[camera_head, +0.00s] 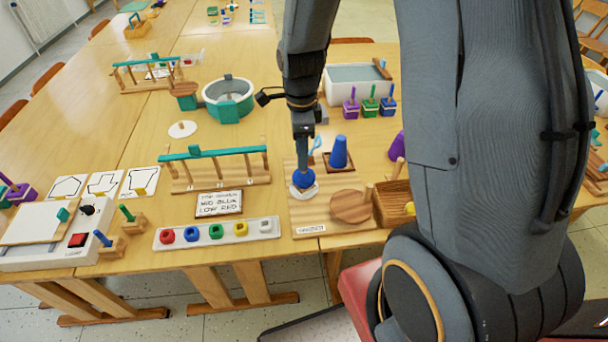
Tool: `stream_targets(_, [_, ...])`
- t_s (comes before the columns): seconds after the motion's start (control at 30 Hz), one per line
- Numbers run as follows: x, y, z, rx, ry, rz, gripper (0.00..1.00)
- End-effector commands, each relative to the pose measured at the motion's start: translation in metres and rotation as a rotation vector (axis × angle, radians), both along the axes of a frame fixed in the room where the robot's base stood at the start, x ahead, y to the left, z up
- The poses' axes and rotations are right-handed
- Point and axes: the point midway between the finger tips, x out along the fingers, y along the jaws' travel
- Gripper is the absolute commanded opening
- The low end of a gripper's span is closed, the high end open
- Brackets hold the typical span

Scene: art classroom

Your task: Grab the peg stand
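My gripper (303,162) points down over the wooden board (312,219) in the middle of the table's near side. Its tip is at a blue rounded piece on a white base (303,182); I cannot tell whether it touches or grips it. A blue cone on a square wooden base (339,154) stands just to the right. Several small stands with upright pegs are in view: purple (350,108), green (370,107) and blue (388,105) behind, and wooden ones with a green peg (132,219) and a blue peg (107,243) at the left. Which is the peg stand is unclear.
A round wooden disc (350,206) and a wooden box (395,205) lie to the right. A teal-barred rack (215,166), a sign (219,204) and a tray of coloured knobs (215,233) are to the left. My arm hides much of the right side.

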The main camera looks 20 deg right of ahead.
Motion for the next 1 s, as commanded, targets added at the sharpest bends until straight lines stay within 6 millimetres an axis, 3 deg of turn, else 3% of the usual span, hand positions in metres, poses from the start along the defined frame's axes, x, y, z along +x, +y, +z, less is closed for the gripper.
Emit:
stream_targets(0.53, [-0.002, -0.001, -0.034, 0.000, 0.004, -0.055, 0.37])
stream_targets(1.0, [-0.008, -0.003, -0.078, 0.000, 0.003, -0.054, 0.37])
